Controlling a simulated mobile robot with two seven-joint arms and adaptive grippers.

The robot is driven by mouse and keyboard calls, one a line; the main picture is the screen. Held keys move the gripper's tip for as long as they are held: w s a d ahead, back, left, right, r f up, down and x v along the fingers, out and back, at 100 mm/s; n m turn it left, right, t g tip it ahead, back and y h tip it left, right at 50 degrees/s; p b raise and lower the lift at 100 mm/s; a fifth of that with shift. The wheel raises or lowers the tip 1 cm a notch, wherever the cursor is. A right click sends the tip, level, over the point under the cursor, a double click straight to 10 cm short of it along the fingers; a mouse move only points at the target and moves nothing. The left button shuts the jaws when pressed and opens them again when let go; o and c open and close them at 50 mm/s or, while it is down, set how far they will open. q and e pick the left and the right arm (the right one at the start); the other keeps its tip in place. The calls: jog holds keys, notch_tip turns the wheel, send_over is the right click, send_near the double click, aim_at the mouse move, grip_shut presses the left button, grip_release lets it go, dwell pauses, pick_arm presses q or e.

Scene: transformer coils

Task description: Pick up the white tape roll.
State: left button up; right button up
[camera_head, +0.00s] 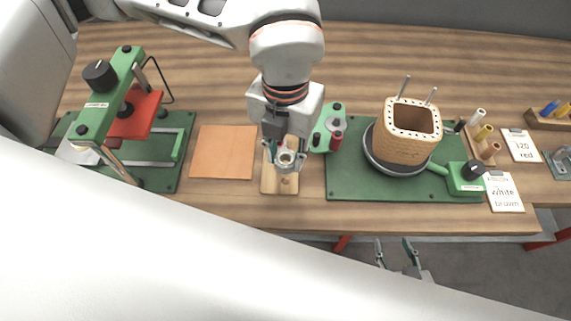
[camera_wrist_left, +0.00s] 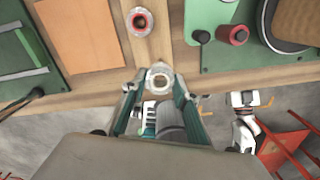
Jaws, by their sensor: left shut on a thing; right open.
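The white tape roll (camera_head: 286,158) is a small pale ring. My left gripper (camera_head: 287,160) is shut on it, above the small wooden board (camera_head: 268,188). In the left wrist view the roll (camera_wrist_left: 159,75) sits between the fingertips of the left gripper (camera_wrist_left: 158,82), clear of the board's far part (camera_wrist_left: 128,50). My right gripper (camera_head: 398,254) is open and empty, in front of the table's edge.
A green press (camera_head: 110,110) stands left, beside a flat tan sheet (camera_head: 224,152). The red spool (camera_head: 337,141) is close right of my left gripper.

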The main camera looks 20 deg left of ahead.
pick_arm(q)
notch_tip(320, 180, up, 13)
jog(key=shift+r, duration=0.2)
pick_arm(e)
jog(key=shift+f, duration=0.1)
jog(key=shift+f, duration=0.1)
pick_arm(q)
jog(key=shift+w, duration=0.1)
